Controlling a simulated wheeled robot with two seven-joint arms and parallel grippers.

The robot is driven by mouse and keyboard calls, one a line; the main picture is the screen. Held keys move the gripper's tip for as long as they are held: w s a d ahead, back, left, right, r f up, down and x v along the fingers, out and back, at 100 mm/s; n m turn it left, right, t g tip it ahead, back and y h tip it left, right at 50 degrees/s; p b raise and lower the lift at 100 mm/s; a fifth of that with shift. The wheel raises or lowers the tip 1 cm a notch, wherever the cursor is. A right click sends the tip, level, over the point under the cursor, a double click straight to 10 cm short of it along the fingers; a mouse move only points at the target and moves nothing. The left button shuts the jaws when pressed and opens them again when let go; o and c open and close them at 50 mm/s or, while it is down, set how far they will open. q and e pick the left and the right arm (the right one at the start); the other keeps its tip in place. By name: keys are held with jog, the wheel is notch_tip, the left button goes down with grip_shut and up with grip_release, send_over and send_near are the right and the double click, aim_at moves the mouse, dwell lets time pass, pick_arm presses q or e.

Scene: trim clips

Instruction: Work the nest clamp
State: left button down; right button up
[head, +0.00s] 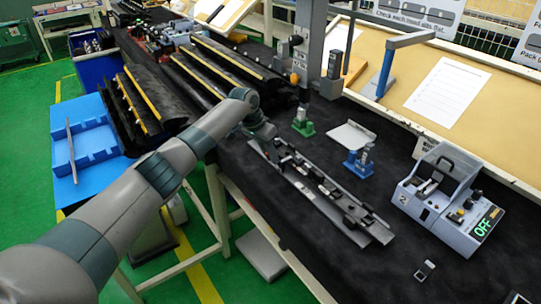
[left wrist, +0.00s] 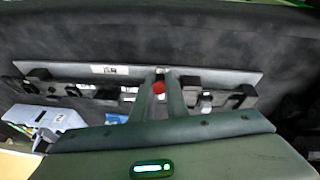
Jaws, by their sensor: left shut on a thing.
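The long grey nest fixture (head: 345,222) lies on the black bench top, with dark clamps and small parts along it. It also crosses the left wrist view (left wrist: 225,77). My left gripper (head: 284,152) is at the fixture's far left end in the head view. In the left wrist view my two fingers (left wrist: 160,92) close in on a red-tipped clamp handle (left wrist: 159,87) at the fixture. The gripper is shut on this handle; the clamp body below it is mostly hidden by the fingers. Whether the clamp is open or closed cannot be told.
A grey device (head: 436,205) with a green "OFF" display stands right of the fixture. Green (head: 303,125) and blue (head: 357,163) small stands and a white plate (head: 350,136) are behind it. Black trims (head: 140,100) and a blue tray (head: 97,140) lie left. The bench front right is mostly clear.

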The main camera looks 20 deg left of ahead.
pick_arm(q)
jog(key=c, duration=1.7)
grip_release()
jog(key=shift+d+f, duration=0.1)
jog(key=shift+c, duration=0.2)
jog(key=b+v, duration=0.5)
jog(key=v, duration=1.2)
